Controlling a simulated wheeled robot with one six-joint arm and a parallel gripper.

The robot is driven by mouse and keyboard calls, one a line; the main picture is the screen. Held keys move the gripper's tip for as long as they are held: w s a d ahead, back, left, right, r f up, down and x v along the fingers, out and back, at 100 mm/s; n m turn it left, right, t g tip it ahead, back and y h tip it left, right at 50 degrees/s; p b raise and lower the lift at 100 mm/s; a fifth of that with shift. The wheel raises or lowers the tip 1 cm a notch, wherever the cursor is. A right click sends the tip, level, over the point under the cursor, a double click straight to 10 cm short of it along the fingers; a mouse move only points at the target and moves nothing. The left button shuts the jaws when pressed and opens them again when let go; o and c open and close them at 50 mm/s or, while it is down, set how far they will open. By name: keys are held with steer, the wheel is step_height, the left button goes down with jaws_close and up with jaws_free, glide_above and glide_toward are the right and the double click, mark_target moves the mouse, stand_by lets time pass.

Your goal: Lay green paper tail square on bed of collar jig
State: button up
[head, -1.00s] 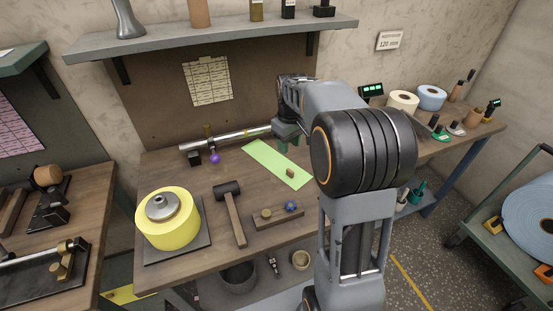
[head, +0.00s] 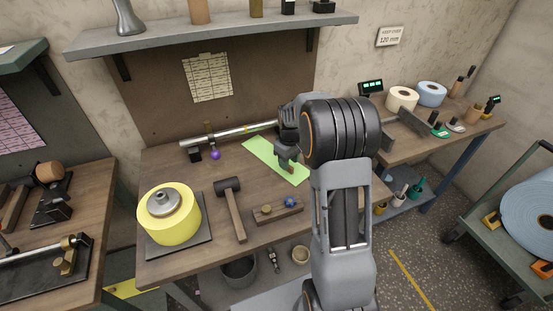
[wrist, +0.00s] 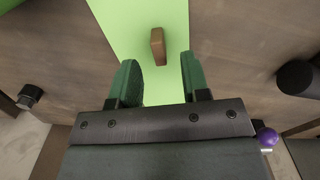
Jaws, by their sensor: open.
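A flat green paper strip (head: 262,152) lies slantwise on the wooden bench, right of the middle. It also fills the centre of the wrist view (wrist: 128,22). A small brown block (wrist: 158,46) sits on it, just beyond my fingertips. My gripper (wrist: 160,70) is open and empty above the strip, its green fingers spread to either side of the block's line. In the head view my gripper (head: 287,165) covers the block and part of the strip. A steel bar on a black support (head: 215,137) with a purple knob (head: 215,155) stands behind the strip. I cannot tell which part is the jig bed.
White and blue rolls (head: 431,94) stand at the far right. A shelf (head: 215,37) hangs above.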

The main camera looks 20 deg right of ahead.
steer(key=shift+f, duration=1.5)
steer(key=shift+c, duration=0.3)
jaws_close()
